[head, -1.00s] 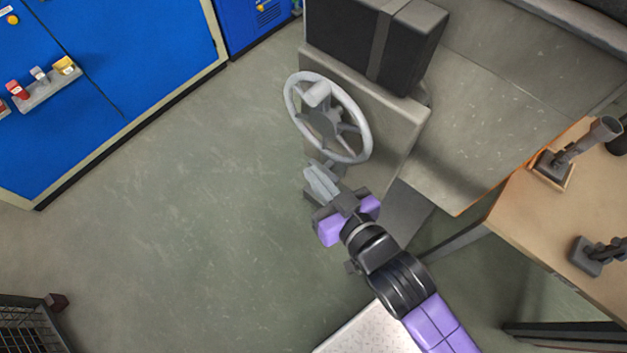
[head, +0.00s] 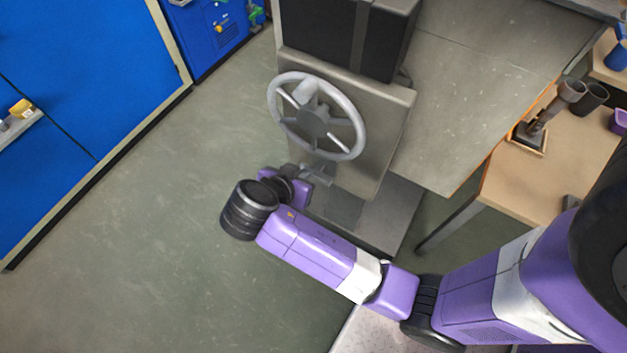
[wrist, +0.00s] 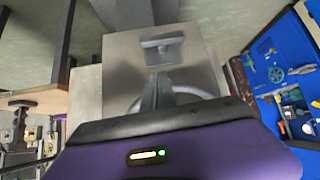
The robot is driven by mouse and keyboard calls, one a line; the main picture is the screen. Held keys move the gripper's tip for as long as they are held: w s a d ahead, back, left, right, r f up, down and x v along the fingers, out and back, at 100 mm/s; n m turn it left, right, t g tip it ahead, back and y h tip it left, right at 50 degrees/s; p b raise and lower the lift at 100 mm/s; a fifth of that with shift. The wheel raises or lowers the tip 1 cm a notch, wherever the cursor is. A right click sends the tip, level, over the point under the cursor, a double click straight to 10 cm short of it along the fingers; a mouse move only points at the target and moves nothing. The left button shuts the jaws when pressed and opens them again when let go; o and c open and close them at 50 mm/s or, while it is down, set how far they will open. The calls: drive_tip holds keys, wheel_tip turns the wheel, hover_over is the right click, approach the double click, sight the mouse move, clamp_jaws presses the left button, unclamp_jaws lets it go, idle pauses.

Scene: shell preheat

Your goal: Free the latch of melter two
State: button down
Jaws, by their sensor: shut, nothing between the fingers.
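The melter's grey housing (head: 385,125) carries a spoked grey handwheel (head: 352,118) on its front. My gripper (head: 316,174) is just below the wheel's lower rim, close to the housing front, partly hidden behind my own wrist. In the wrist view, my gripper (wrist: 160,80) is shut and empty, its grey fingers pointing at the grey front panel (wrist: 118,75). A small plate with a raised grey bar (wrist: 162,42) sits on that panel, just beyond the fingertips. It may be the latch; no label is readable. I cannot tell whether the fingers touch it.
The wheel rim (wrist: 207,96) passes close by the fingers in the wrist view. A wooden table (head: 545,185) with tools stands to the right. Blue cabinets (head: 85,70) stand at the left. The floor (head: 130,250) between is clear.

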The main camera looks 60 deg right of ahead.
drive_tip(key=shift+s+m+g, duration=0.3)
drive_tip(key=shift+s+m, duration=0.4)
drive_tip(key=shift+s, duration=0.15)
drive_tip(key=shift+f, duration=0.15)
hover_over(327, 178)
drive_tip(key=a, duration=0.3)
wheel_tip(327, 178, down, 7)
drive_tip(key=shift+d+f, duration=0.2)
drive_tip(key=shift+f, duration=1.75)
drive_tip(key=shift+f, duration=0.1)
drive_tip(key=shift+s, duration=0.1)
